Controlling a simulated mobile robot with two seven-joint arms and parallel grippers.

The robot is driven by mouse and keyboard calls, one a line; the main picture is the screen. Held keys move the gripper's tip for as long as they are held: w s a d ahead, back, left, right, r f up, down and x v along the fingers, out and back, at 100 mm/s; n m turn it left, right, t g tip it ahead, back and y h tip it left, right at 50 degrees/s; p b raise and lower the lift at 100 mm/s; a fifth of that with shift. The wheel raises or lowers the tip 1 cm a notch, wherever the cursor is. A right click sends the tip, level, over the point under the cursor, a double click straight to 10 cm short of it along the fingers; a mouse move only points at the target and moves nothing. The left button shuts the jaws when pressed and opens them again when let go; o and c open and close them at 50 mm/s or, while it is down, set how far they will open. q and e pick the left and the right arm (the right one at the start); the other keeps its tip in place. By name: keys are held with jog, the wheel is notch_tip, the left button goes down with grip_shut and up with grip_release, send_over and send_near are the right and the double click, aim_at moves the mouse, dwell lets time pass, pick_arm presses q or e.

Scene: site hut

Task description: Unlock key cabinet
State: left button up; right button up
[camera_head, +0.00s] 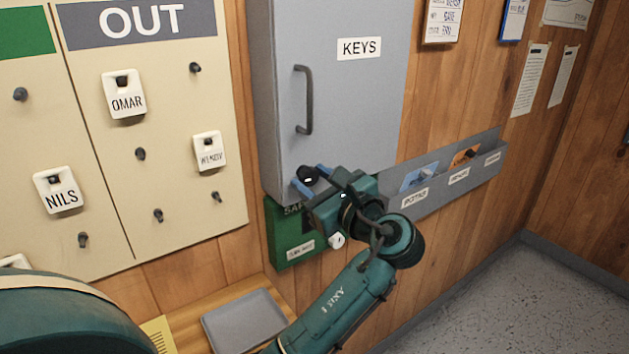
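The grey key cabinet (345,105) hangs on the wood wall, its door closed, with a KEYS label (359,48) and a dark bar handle (304,99). A round black lock knob (308,174) with a small white mark sits low on the door. My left gripper (311,180) is at the knob, its two blue fingers apart with one on each side. I cannot tell whether they press on it. My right gripper is not in view.
A green box (284,232) with a white knob hangs under the cabinet. A grey wall rack (463,182) holding cards is to the right. The OUT tag board (160,190) is at left. A grey tray (243,322) lies on the wood ledge below. Floor shows at lower right.

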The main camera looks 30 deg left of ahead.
pick_arm(q)
jog(key=c, duration=0.7)
